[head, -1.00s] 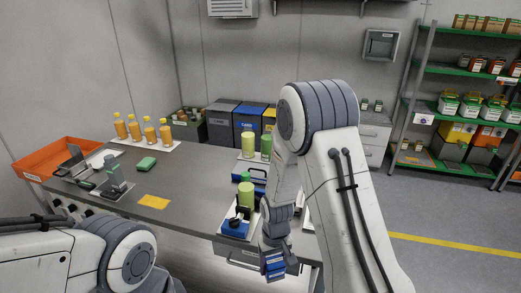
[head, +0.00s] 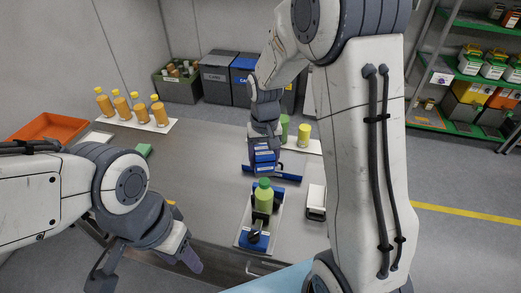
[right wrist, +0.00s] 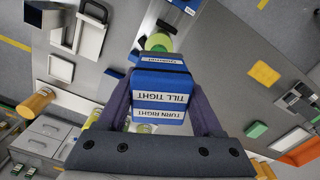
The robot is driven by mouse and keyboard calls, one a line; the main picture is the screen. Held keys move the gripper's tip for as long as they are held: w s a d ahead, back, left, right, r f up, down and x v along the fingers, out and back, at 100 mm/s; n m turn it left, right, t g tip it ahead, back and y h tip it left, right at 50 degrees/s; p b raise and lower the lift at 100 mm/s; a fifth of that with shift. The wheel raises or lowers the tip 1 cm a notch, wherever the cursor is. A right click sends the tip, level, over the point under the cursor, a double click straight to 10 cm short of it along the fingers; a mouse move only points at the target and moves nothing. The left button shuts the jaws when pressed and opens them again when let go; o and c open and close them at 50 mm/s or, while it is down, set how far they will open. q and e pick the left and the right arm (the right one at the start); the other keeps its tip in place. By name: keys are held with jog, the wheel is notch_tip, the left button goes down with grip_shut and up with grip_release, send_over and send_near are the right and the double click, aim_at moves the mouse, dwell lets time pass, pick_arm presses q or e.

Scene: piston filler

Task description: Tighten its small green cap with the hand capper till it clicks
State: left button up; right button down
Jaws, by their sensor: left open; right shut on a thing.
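A light green bottle (head: 264,200) with a small darker green cap (head: 264,183) stands upright in a dark and blue holder (head: 254,241) on a pale tray. My right gripper (head: 264,146) is shut on the blue hand capper (head: 265,160), behind and above the bottle in the head view, apart from it. In the right wrist view the capper (right wrist: 162,92) shows labels reading "TURN RIGHT" and "TILL TIGHT"; the green cap (right wrist: 158,42) shows just past its far end. My left gripper (head: 148,268) is open and empty over the bench's front left.
A blue stand (head: 285,176) lies behind the bottle. Further green bottles (head: 304,134) stand on a white mat at the back. Several orange bottles (head: 139,112) and an orange tray (head: 45,128) are at the left.

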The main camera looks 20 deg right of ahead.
aim_at(264, 182)
jog(key=shift+d+f+b, duration=0.15)
jog(key=shift+f+b, duration=1.05)
jog(key=shift+f, duration=0.2)
jog(key=shift+f+b, duration=0.45)
jog(key=shift+f, duration=0.4)
jog(key=shift+s, duration=0.15)
jog(key=shift+f+b, duration=0.5)
jog(key=shift+f, duration=0.6)
jog(key=shift+r+m+p, duration=0.1)
jog(key=shift+m+p, duration=0.25)
jog(key=shift+m, duration=0.65)
jog(key=m, duration=0.4)
jog(key=shift+p, duration=0.4)
jog(key=shift+m, duration=0.7)
